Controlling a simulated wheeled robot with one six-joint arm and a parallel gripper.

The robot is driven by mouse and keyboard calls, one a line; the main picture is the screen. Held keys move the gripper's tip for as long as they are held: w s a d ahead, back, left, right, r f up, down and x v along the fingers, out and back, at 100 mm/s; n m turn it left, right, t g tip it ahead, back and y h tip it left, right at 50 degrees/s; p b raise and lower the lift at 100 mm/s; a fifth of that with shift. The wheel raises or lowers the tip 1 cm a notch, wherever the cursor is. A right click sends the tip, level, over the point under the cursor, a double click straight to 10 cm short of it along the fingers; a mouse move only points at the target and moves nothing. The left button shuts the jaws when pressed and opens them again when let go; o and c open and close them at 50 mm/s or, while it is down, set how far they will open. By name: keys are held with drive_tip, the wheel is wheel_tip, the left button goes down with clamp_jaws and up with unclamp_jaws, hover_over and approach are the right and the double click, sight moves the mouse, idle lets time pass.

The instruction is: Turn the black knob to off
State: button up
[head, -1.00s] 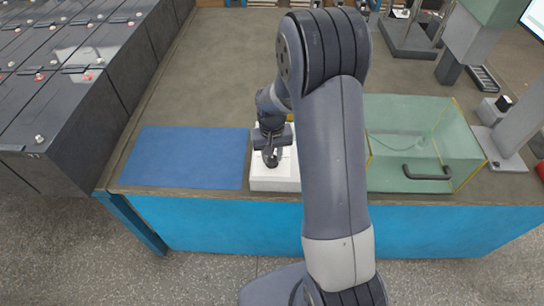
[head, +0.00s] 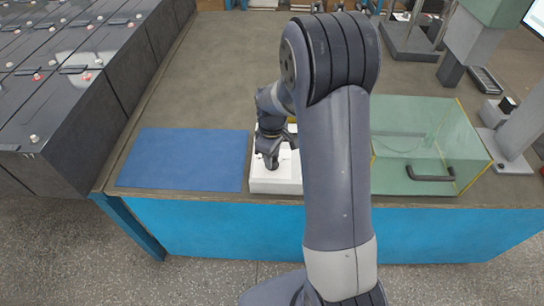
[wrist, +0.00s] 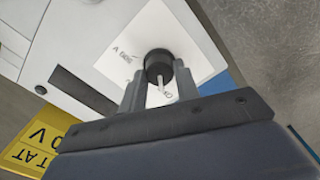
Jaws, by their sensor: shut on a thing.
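The black knob (wrist: 158,62) sits on a white label plate (wrist: 185,45) on a white box, seen in the wrist view. A pale pointer line shows on the knob, and small printed marks lie around it, too small to read surely. My gripper (wrist: 155,85) is shut on the knob, with one finger on each side. In the head view my gripper (head: 270,160) reaches down onto the white box (head: 275,182), and the knob is hidden behind it.
A blue mat (head: 185,160) lies left of the box on the bench (head: 230,60). A clear green case with a black handle (head: 430,173) stands to the right. A yellow sign (wrist: 40,145) is beside the box. Black battery units (head: 60,125) stand at far left.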

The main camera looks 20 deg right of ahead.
drive_tip(key=shift+n, duration=0.6)
drive_tip(key=o, duration=1)
drive_tip(key=shift+c, duration=0.2)
wheel_tip(320, 180, up, 11)
drive_tip(key=shift+f, duration=0.2)
wheel_tip(320, 180, down, 11)
drive_tip(key=shift+r, duration=0.1)
idle(0.4)
